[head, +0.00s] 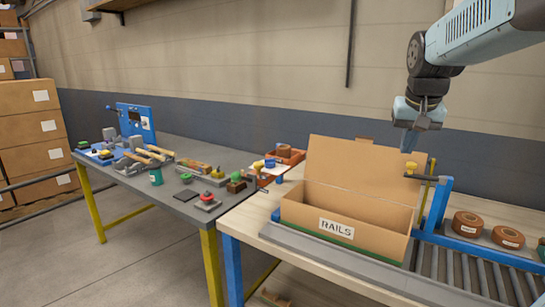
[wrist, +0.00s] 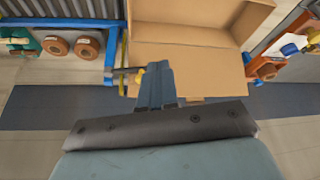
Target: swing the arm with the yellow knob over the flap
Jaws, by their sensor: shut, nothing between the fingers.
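An open cardboard box (head: 330,212) labelled RAILS stands on the right-hand table, its flap (head: 365,165) raised at the back. The flap also shows in the wrist view (wrist: 205,72). A short dark arm with a yellow knob (head: 432,166) sits on a blue post (head: 441,203) at the box's right rear corner, beside the flap's right end. My gripper (head: 407,147) is shut and empty, pointing down above the flap's right part. In the wrist view its fingertips (wrist: 155,72) are close beside the yellow knob (wrist: 139,76); whether they touch is unclear.
Several brown rolls (head: 468,224) rest by a roller track (head: 470,268) right of the box. A grey table (head: 165,202) with small tools is at left. Air above the open box is clear.

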